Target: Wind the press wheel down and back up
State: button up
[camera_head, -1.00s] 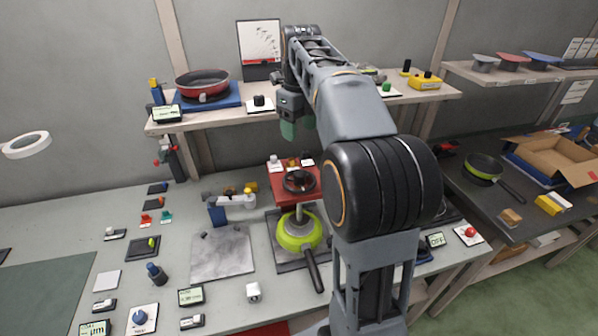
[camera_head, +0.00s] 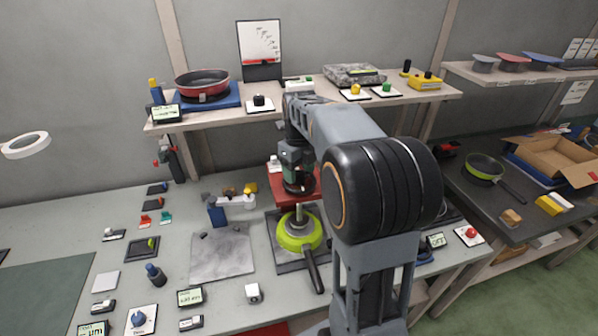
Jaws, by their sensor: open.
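The press wheel (camera_head: 299,187) is a dark handwheel on top of the red press (camera_head: 313,200), now mostly hidden by my gripper. A green pan (camera_head: 298,232) with a dark handle lies under the press, with the press's pale spindle above its middle. My gripper (camera_head: 298,180) points down at the wheel, over or around it. Its fingers are small and dark here, and I cannot tell whether they touch the rim. The jaws are open.
A shelf (camera_head: 215,113) behind holds a red pan (camera_head: 202,84) and several buttons. A grey plate (camera_head: 222,255) and small devices lie on the bench to the left. A dark counter with another green pan (camera_head: 484,168) is at the right. My arm hides the bench right of the press.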

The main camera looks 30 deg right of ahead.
jog(key=shift+f, duration=0.35)
jog(key=c, duration=0.9)
